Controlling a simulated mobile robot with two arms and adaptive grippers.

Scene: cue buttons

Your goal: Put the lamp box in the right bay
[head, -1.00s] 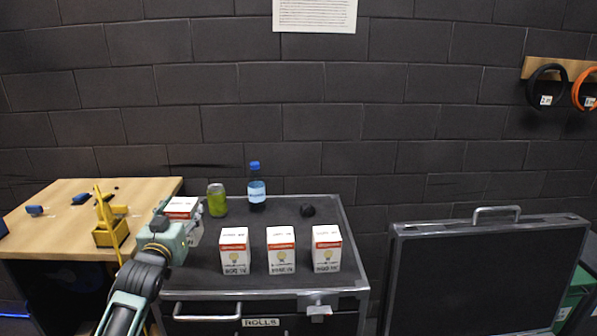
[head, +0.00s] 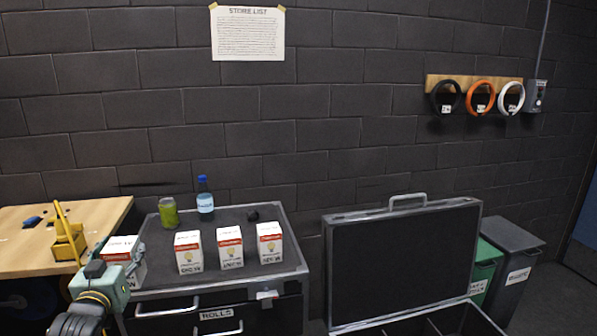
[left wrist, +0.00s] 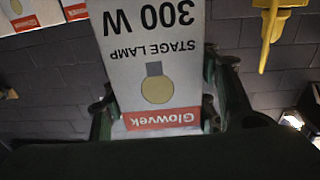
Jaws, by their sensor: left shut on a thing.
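A white and red lamp box (head: 120,247) is held by my left gripper (head: 128,268) beside the left edge of the cabinet top. In the left wrist view the box (left wrist: 155,50) reads "Glowvek stage lamp 300 W" upside down, and the left gripper (left wrist: 163,100) has its fingers on both sides of it. An open black case (head: 405,262) stands right of the cabinet with its lid up. Its divided bays (head: 445,322) show only partly at the bottom edge, so the right bay is mostly cut off. My right gripper is out of view.
Three similar boxes (head: 230,248) stand on the cabinet top (head: 290,240), with a green can (head: 168,212), a blue-capped bottle (head: 205,200) and a dark lump behind. A wooden bench (head: 100,215) is at left. Bins (head: 512,262) stand right of the case.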

